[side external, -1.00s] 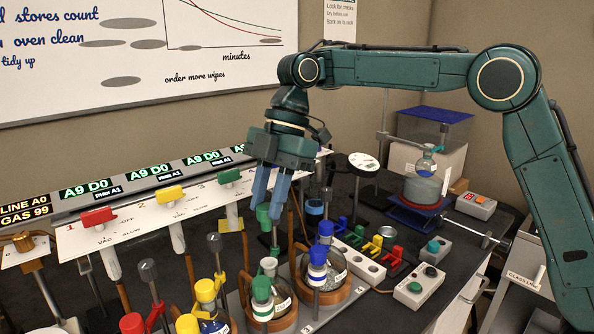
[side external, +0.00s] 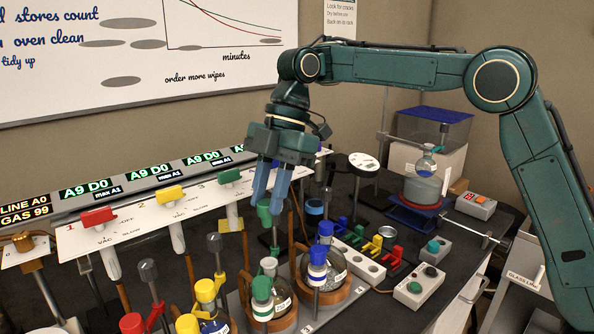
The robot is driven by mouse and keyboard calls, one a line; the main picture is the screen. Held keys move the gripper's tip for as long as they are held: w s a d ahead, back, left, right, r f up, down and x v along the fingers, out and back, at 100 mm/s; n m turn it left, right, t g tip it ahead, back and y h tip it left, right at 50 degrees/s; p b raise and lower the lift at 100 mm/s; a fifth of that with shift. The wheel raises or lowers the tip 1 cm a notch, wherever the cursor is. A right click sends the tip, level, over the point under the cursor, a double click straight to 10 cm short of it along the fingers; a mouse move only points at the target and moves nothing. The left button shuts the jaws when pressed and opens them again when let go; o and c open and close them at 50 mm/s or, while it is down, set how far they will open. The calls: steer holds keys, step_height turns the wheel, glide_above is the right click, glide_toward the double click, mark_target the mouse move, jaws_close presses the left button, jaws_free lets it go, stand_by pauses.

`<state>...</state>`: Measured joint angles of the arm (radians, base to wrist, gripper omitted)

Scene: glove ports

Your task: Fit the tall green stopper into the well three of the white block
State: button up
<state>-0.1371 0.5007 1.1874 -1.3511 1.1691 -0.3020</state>
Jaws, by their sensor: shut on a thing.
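My gripper (side external: 268,198) points down above the bench, left of centre, with its blue fingers shut on a green stopper (side external: 264,214). The stopper hangs at the fingertips, with part of its lower end against a cluttered background. The white block (side external: 360,259) lies on the dark bench to the right of and lower in the picture than my gripper. Dark round wells show in its top; I cannot read any numbers on them. The stopper is apart from the block.
Flasks with a green cap (side external: 262,289) and a blue cap (side external: 318,254) stand in front of the block. Coloured clips (side external: 372,245) stand behind it. A switch box (side external: 418,286) is to its right. Valve handles (side external: 100,216) line the panel at left.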

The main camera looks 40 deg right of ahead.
steer(key=shift+w+d, duration=0.1)
stand_by(0.5)
steer(key=w+d+f+m+t+h, duration=0.1)
steer(key=w+d+m+t+h, duration=0.15)
steer(key=d+m, duration=0.85)
steer(key=w+d+f+m+t+h, duration=0.1)
steer(key=d+m+t, duration=0.2)
steer(key=d+m, duration=0.75)
steer(key=shift+w+d+f+n, duration=0.1)
steer(key=shift+d+f+n, duration=0.5)
steer(key=shift+f, duration=2.8)
steer(key=shift+w+d+f+n, duration=0.1)
steer(key=shift+d+f+n, duration=0.5)
steer(key=shift+f, duration=2.8)
steer(key=shift+d+f+n, duration=0.55)
steer(key=shift+d+f, duration=0.1)
steer(key=shift+f, duration=2.75)
steer(key=shift+f, duration=0.55)
steer(key=o, duration=1)
steer(key=shift+c, duration=0.2)
steer(key=shift+r, duration=0.2)
